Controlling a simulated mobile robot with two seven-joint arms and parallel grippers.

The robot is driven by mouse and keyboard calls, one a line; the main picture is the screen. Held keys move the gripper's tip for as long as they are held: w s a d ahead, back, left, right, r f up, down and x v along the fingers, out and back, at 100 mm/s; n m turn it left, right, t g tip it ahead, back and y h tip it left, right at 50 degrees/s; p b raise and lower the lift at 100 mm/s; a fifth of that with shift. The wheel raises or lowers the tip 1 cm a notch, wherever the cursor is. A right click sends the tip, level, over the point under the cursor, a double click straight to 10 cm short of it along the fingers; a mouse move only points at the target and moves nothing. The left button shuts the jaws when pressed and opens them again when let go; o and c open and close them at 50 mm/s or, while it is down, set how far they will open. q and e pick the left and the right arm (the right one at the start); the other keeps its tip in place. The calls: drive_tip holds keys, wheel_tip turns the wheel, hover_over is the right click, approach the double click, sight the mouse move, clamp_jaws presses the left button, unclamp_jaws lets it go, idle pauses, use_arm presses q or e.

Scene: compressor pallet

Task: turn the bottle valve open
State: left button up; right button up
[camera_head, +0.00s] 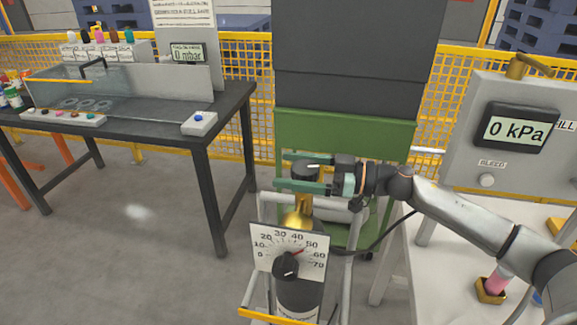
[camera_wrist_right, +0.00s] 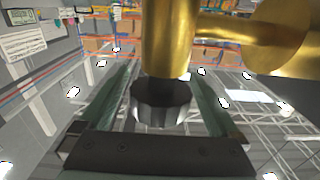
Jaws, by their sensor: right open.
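The gas bottle (camera_head: 298,300) stands upright in the lower middle of the head view. Its brass valve body (camera_head: 298,217) carries a dark round valve knob (camera_head: 306,168) on top. In the right wrist view the knob (camera_wrist_right: 160,103) sits between the green fingers against the brass body (camera_wrist_right: 170,40). My right gripper (camera_head: 300,177) comes in from the right, with its fingers open on either side of the knob. Whether they touch it I cannot tell. A dial plate (camera_head: 288,248) marked 0 to 70 hides part of the bottle; its red pointer is near 50. My left gripper is out of view.
A grey panel (camera_head: 462,115) at right has a display (camera_head: 518,128) reading 0 kPa. A green-framed cabinet (camera_head: 345,132) stands behind the bottle. A dark workbench (camera_head: 150,120) is at left, with open floor in front. A black hose (camera_head: 385,238) runs right of the bottle.

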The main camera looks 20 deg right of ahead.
drive_tip(key=shift+w+a, duration=0.25)
drive_tip(key=shift+a, duration=0.1)
drive_tip(key=c, duration=1.4)
drive_tip(key=shift+o, duration=0.2)
drive_tip(key=n+g+y+p, duration=0.1)
drive_tip(key=g, duration=0.1)
drive_tip(key=n+g+y, duration=0.1)
drive_tip(key=n+g, duration=0.1)
drive_tip(key=shift+s+a+p, duration=0.2)
drive_tip(key=shift+s+p, duration=0.15)
drive_tip(key=shift+s, duration=0.05)
